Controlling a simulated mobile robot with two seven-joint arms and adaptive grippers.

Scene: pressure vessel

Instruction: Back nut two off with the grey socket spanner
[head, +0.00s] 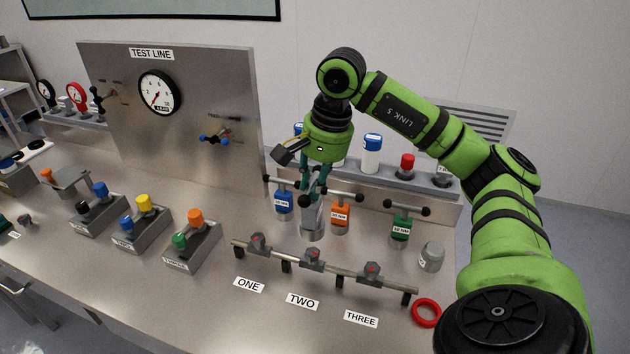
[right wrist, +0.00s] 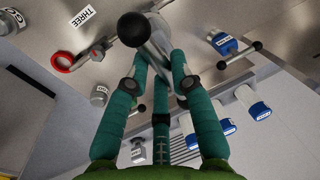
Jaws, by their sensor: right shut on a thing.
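My right gripper (head: 314,190) is shut on the grey socket spanner (head: 312,220), whose socket end points down. In the right wrist view the spanner's bar and black ball end (right wrist: 133,28) show between the fingers. In the head view the socket appears just above nut two (head: 312,257), with a small gap; the depth between them is hard to tell. Nut two is a grey block with a red mark on the pipe, behind the TWO label (head: 302,301). Nut one (head: 259,242) and nut three (head: 372,272) sit either side. My left gripper is not in view.
Blue (head: 284,203), orange (head: 340,216) and green (head: 401,227) socket spanners stand behind the pipe. A grey cylinder (head: 432,257) and red ring (head: 426,313) lie to the right. The test line panel (head: 200,80) and several valve blocks (head: 192,247) are left.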

